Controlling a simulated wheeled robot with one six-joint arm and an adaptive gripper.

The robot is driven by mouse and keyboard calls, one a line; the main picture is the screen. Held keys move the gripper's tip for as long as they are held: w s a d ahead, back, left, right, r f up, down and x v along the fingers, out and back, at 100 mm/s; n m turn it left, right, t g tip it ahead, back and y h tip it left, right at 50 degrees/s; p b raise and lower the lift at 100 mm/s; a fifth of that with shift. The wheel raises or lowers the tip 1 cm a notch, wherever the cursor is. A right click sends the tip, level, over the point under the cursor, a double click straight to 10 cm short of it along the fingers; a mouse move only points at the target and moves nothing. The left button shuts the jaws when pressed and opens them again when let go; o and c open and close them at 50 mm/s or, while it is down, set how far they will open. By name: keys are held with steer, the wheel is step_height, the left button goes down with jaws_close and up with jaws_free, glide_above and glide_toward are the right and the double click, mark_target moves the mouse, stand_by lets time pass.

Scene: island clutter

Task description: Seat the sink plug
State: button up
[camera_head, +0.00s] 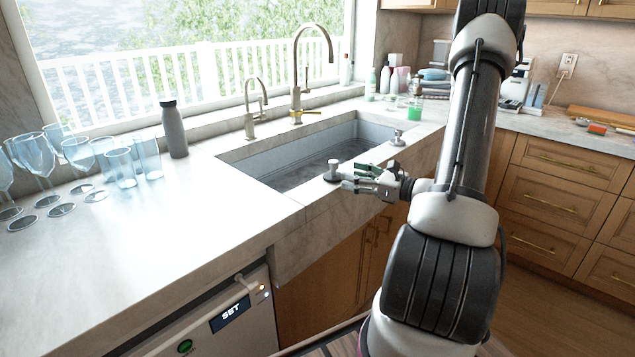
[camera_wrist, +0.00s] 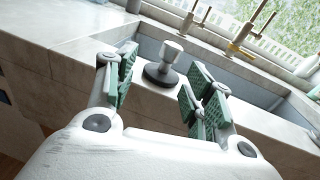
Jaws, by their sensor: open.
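A sink plug (camera_head: 333,170) stands upright on the front stone rim of the sink (camera_head: 262,163), outside the basin. In the wrist view the plug (camera_wrist: 166,62) has a dark round base and a pale metal knob. My gripper (camera_head: 353,180) is open and empty just right of the plug. In the wrist view its green-padded fingers (camera_wrist: 160,84) are spread, with the plug beyond and between them, apart from both pads as far as I can tell. The drain at the basin bottom is not clearly visible.
A similar small knobbed piece (camera_head: 398,138) stands on the rim at the right. Tall faucets (camera_head: 297,85) rise behind the sink. A dark bottle (camera_head: 173,130) and several glasses (camera_head: 120,167) stand on the left counter. A green soap bottle (camera_head: 415,100) is at the back right.

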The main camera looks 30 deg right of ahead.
mark_target(334, 161)
steer(key=shift+m+t, duration=0.4)
steer(key=x, duration=0.5)
steer(key=d+x, duration=0.1)
steer(key=x, duration=0.2)
steer(key=shift+w+a+r, duration=0.1)
steer(key=shift+w+r, duration=0.3)
steer(key=c, duration=1.1)
steer(key=shift+r, duration=0.1)
